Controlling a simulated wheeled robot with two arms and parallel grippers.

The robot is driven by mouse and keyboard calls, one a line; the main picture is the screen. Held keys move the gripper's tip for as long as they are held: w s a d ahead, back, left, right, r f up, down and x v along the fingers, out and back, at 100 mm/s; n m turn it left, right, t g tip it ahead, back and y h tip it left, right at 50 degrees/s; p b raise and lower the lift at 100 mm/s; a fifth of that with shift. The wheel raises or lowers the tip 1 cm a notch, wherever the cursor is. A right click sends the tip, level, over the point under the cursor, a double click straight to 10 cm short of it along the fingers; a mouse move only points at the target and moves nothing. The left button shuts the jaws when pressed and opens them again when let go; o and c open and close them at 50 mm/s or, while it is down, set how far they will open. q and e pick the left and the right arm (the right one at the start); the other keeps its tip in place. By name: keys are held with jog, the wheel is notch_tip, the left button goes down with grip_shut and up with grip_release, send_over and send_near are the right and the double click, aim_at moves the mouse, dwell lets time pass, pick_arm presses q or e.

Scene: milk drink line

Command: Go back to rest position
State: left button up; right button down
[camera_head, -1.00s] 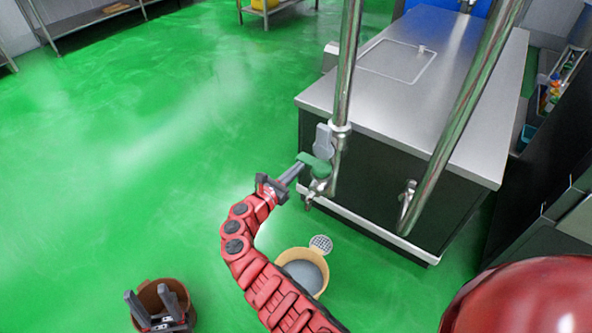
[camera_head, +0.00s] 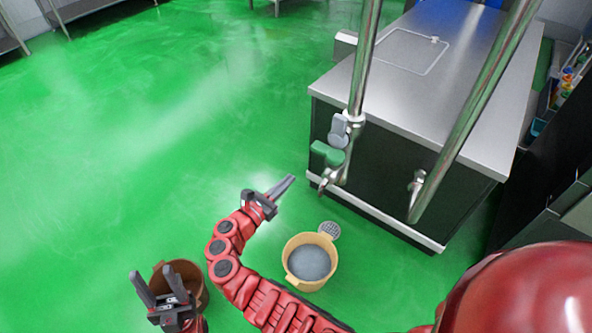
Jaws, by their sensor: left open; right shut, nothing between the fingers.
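My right gripper (camera_head: 286,187) is shut and empty on its red arm, in the air over the green floor. It is apart from the tap, to the lower left of it. My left gripper (camera_head: 156,282) is open and empty at the lower left, its two fingers pointing up in the picture, in front of a brown bucket (camera_head: 193,271). The tap's green handle (camera_head: 327,154) and a grey handle (camera_head: 338,131) sit on the left vertical steel pipe (camera_head: 364,60).
A yellow bucket (camera_head: 296,277) with greyish contents stands on the floor beside a round drain (camera_head: 330,229). A steel-topped counter (camera_head: 440,90) stands behind the pipes. A second steel pipe (camera_head: 480,100) slants down at the right. The green floor at the left is clear.

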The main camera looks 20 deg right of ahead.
jog(key=shift+v, duration=0.95)
jog(key=shift+f, duration=0.1)
